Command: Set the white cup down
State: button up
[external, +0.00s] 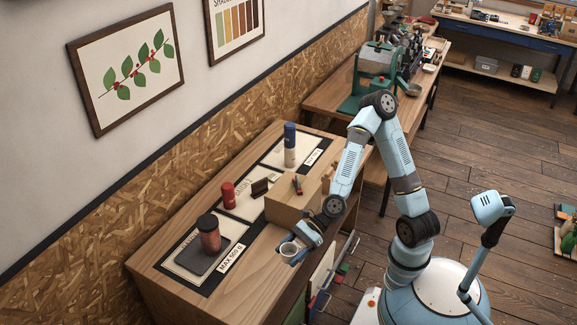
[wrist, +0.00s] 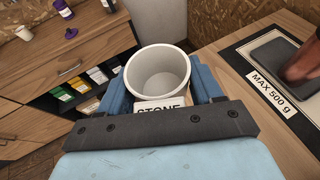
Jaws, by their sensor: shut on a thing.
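The white cup (external: 288,249) is near the front edge of the wooden counter (external: 252,268) in the external view. It is upright and looks empty in the wrist view (wrist: 158,82). A label reading "STONE" shows at its near side, partly covered by my gripper. My gripper (external: 291,253) is shut on the cup, with a blue finger on either side of it in the wrist view. I cannot tell whether the cup's base touches the counter, as its underside is hidden.
A dark scale (external: 196,255) with a reddish, dark-lidded jar (external: 209,234) sits on a framed mat labelled "MAX 500 g". A cardboard box (external: 291,207) stands just behind my gripper. Bare counter lies left of the cup.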

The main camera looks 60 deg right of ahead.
notch_tip(320, 180, down, 9)
send_over(252, 301)
jog(key=f, duration=1)
jog(key=shift+s+d+f, duration=0.1)
jog(key=shift+s+d, duration=0.1)
jog(key=shift+s, duration=0.15)
jog(key=shift+w+a+f, duration=0.15)
jog(key=shift+w+f, duration=0.05)
jog(key=shift+f, duration=0.15)
jog(key=shift+w+a+f, duration=0.1)
jog(key=shift+f, duration=1.55)
jog(key=o, duration=1.1)
jog(key=shift+f, duration=0.1)
